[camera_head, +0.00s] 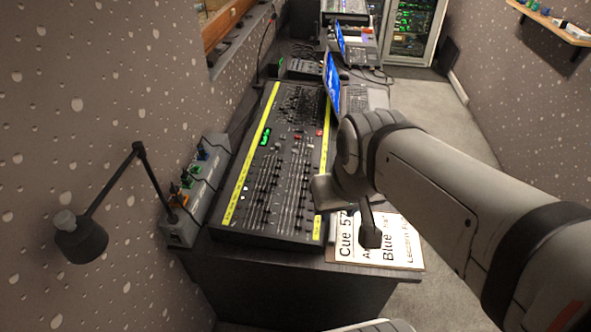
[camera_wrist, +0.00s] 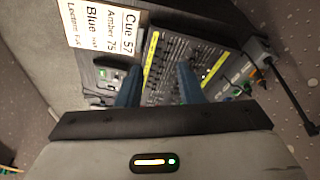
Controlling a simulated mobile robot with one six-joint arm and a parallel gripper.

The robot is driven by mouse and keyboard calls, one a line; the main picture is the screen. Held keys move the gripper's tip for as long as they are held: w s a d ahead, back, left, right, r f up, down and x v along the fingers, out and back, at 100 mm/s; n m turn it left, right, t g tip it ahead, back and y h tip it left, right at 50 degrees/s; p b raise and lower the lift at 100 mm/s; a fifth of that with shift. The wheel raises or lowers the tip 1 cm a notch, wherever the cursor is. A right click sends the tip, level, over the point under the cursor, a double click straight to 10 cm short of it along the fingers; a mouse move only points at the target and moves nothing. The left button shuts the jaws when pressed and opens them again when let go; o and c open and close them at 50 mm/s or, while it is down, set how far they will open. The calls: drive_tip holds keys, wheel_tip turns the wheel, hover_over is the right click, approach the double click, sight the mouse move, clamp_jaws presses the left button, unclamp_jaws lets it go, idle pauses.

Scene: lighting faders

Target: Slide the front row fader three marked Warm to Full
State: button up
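The lighting console (camera_head: 230,238) is a dark desk panel with rows of small faders between two yellow label strips. The strip on the right side (camera_head: 317,228) lies near my gripper. The lettering is too small to read, so I cannot tell which fader is marked Warm or where its knob stands. My gripper (camera_wrist: 159,76) is open and empty. In the wrist view its two blue fingers stand apart in front of the console, hiding parts of the fader panel. In the head view my gripper hangs beside the console's right edge, near its front end.
A cue sheet reading Cue 57 (camera_head: 345,241) lies right of the console, below my gripper. A laptop (camera_head: 356,100) stands behind it. A box with coloured plugs (camera_head: 183,226) and a black desk lamp (camera_head: 82,240) are at left. Carpeted floor (camera_head: 425,105) is clear at right.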

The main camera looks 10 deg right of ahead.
drive_tip(key=n+g+b, duration=0.3)
drive_tip(key=n+b, duration=1.1)
drive_tip(key=b, duration=0.5)
hover_over(302, 204)
wheel_tip(302, 204, down, 25)
drive_tip(key=shift+a+r, duration=0.1)
wheel_tip(302, 204, down, 8)
drive_tip(key=shift+r, duration=0.15)
clamp_jaws()
